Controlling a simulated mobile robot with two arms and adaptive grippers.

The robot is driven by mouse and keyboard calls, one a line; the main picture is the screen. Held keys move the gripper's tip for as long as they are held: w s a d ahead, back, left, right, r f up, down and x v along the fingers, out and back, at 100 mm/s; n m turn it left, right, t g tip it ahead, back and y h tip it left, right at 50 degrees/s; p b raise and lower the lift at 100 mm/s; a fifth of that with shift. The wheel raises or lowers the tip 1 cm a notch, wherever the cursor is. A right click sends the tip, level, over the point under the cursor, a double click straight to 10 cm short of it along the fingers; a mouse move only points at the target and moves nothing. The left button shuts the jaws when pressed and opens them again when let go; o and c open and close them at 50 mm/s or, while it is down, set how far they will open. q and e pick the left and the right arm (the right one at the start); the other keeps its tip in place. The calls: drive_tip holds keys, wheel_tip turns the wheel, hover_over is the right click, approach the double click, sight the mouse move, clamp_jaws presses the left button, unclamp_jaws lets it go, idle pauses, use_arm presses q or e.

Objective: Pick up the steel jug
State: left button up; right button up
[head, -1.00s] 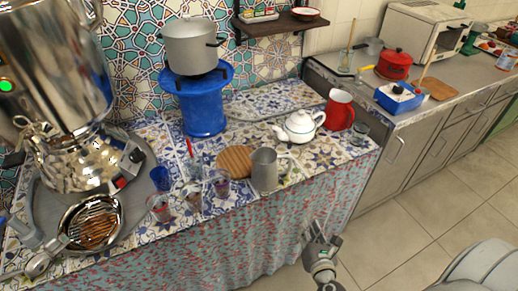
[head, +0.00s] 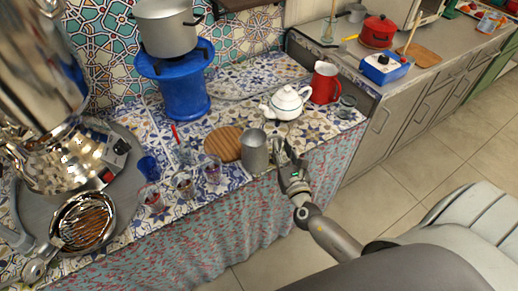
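The steel jug (head: 254,152) stands upright on the tiled counter near its front edge, right of a round wooden board (head: 224,143). Its handle side faces right, towards my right gripper (head: 289,161). My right gripper is at the counter's front edge, just right of the jug, with its fingers apart near the handle. The fingers overlap the handle area in the picture, and I cannot tell whether they touch it. My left gripper is not in view.
A white teapot (head: 286,103) and a red jug (head: 325,83) stand behind and right of the jug. Several small glasses (head: 212,170) stand to its left. A large samovar (head: 66,155) fills the far left. The floor at right is clear.

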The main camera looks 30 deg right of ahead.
drive_tip(key=shift+x, duration=1.5)
drive_tip(key=shift+c, duration=0.5)
clamp_jaws()
